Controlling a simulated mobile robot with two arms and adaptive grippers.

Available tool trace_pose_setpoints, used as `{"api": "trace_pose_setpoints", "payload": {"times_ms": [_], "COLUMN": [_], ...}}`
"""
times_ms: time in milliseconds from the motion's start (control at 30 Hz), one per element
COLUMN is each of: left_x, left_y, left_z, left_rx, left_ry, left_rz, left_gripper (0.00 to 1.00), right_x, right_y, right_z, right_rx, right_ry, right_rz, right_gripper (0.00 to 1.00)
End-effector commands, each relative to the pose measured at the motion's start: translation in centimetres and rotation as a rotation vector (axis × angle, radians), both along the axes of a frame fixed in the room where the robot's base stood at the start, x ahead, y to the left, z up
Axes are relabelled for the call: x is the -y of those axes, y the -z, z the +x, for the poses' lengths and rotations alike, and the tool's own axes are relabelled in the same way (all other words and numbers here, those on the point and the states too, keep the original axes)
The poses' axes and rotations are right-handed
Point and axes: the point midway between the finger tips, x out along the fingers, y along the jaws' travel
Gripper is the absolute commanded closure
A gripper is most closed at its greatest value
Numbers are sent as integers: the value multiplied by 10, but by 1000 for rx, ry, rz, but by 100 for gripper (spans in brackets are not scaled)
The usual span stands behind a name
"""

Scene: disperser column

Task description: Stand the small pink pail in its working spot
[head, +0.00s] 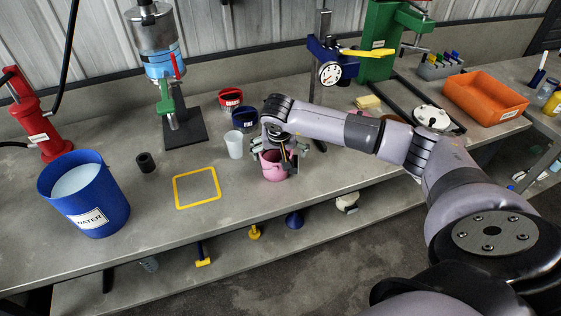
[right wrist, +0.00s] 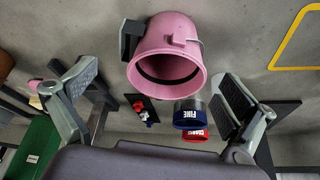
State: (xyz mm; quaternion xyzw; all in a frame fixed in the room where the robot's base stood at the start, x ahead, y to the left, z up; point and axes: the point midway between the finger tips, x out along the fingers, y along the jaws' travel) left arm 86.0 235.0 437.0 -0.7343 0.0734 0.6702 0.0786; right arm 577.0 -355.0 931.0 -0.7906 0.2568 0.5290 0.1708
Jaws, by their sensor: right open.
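The small pink pail (head: 273,170) stands upright on the grey bench near its front edge. It also shows in the right wrist view (right wrist: 168,50), with its open mouth and thin wire handle visible. My right gripper (head: 284,150) is at the pail, hiding part of its rim in the head view. Its fingers (right wrist: 155,95) are spread wide, with the pail between and ahead of them; I cannot tell whether either touches it. A yellow square outline (head: 176,193) is marked on the bench left of the pail, and it is empty. My left gripper is not in view.
A white cup (head: 234,146), a blue "FINE" tub (head: 244,119) and a red tub (head: 231,98) stand behind the pail. A black cylinder (head: 146,162) and blue water bucket (head: 88,198) stand left of the outline. Bench between pail and outline is clear.

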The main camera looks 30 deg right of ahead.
Motion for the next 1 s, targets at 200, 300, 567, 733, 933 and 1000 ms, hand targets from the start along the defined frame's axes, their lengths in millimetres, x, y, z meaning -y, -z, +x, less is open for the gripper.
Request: {"api": "trace_pose_setpoints", "payload": {"times_ms": [200,300,567,733,933,1000], "left_x": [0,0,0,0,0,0], "left_y": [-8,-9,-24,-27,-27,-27], "left_z": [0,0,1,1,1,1], "left_rx": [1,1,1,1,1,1], "left_ry": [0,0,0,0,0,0], "left_rz": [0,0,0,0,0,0], "left_gripper": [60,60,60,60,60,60], "right_x": [6,7,17,21,23,23], "right_y": [26,30,52,70,76,76], "right_z": [9,10,21,27,29,28], "right_rx": [-1,1,-2,-1,1,1], "right_ry": [1,0,2,1,-1,-1], "right_rz": [1,1,2,2,1,1], "right_gripper": [0,0,0,0,0,0]}}
